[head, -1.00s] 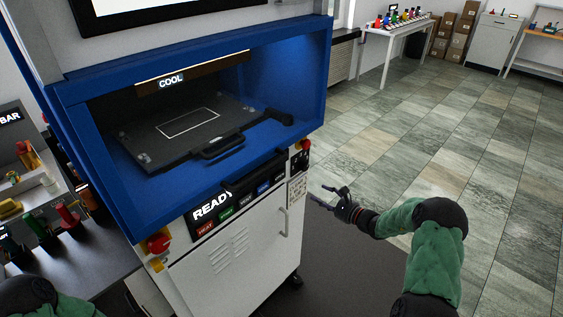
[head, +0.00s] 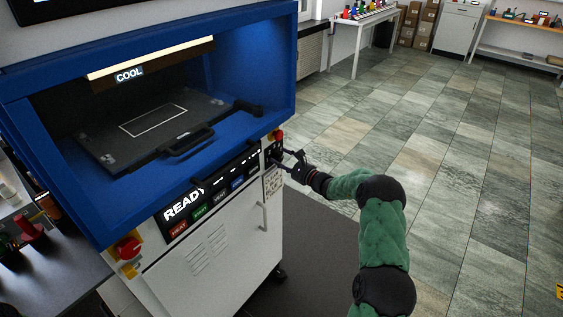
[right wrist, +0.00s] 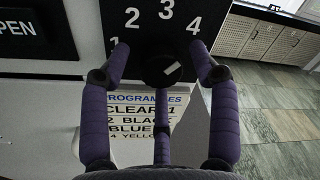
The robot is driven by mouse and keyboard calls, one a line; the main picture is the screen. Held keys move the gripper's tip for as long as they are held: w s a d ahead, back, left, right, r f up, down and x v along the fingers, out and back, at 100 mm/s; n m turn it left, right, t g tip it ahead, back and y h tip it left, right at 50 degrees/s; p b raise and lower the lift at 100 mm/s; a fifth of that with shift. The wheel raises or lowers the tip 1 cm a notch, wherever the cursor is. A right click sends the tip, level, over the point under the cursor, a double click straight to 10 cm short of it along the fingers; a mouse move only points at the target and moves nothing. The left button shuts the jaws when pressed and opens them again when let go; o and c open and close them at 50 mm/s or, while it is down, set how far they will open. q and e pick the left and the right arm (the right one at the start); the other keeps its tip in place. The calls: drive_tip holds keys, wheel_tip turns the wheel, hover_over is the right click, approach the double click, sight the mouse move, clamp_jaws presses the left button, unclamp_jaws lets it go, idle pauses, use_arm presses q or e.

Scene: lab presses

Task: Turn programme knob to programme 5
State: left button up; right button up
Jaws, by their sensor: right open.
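The programme knob (right wrist: 162,69) is round and black, on a black plate with white numerals 1 to 4 showing in the right wrist view. No 5 shows; the right finger covers part of the plate there. My right gripper (right wrist: 162,75) is open, with fingers left, right and below the knob; contact cannot be told. In the head view my right gripper (head: 284,157) is at the black control plate (head: 273,150) on the press's right front. My left gripper is out of view.
A programme list (right wrist: 145,118) sits below the knob. The blue press (head: 190,170) has a READY panel (head: 205,195), a door handle (head: 264,216) and a red knob (head: 128,248) at left. A red button (head: 277,135) is above the control plate. Floor to the right is clear.

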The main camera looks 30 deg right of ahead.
drive_tip(key=shift+w, duration=0.2)
drive_tip(key=c, duration=1.1)
